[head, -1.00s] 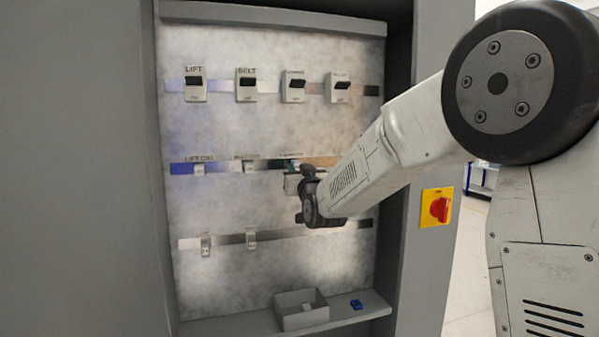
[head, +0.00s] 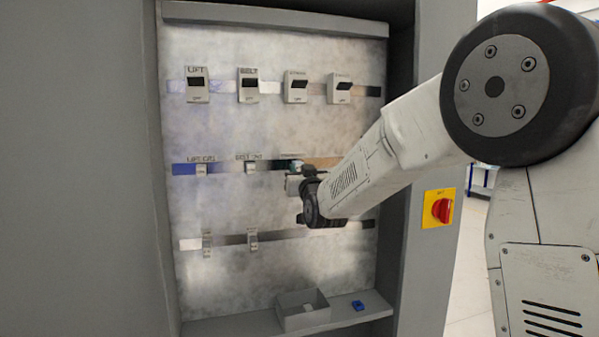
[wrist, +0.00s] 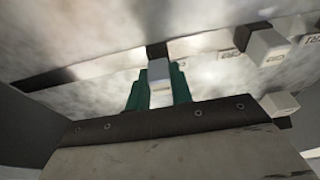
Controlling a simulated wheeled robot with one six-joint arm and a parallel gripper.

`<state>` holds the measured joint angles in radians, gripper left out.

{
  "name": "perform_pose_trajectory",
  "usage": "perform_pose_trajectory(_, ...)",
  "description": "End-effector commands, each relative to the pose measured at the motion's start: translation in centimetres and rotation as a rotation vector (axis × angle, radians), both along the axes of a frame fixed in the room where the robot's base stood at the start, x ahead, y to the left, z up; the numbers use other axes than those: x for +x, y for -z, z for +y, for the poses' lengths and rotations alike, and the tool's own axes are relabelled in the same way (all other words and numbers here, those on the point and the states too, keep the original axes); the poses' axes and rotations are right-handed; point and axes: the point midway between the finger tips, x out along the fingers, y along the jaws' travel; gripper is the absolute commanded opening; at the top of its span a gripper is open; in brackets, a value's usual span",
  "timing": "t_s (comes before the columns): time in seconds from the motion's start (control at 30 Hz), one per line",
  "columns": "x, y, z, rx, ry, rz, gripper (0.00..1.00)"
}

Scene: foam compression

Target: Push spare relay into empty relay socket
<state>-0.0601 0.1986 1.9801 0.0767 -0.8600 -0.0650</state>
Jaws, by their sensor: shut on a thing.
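My gripper (wrist: 158,90), with green fingers, is shut on a small pale relay (wrist: 159,70). In the head view my gripper (head: 297,170) is at the middle rail (head: 226,168), below the third label, with my wrist covering most of it. In the wrist view the relay's far end is close to a dark patch (wrist: 157,51) on the rail, which may be the socket. I cannot tell whether the relay touches it or is inside. Two seated relays, one under the lift label (head: 201,170) and one under the belt label (head: 251,168), are to the left.
Several breakers, including the lift breaker (head: 196,90), line the top rail. Two small modules (head: 207,243) sit on the lower rail. A grey bin (head: 302,318) and a blue piece (head: 358,306) are on the shelf. A red switch (head: 441,210) is on the right cabinet edge.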

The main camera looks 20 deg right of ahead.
Motion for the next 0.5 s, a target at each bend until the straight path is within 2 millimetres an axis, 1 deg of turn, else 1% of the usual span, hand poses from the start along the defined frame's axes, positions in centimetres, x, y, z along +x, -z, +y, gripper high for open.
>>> perform_pose_trajectory(0.5, 0.70, 0.02, 0.00, 0.000, 0.000, 0.000, 0.00)
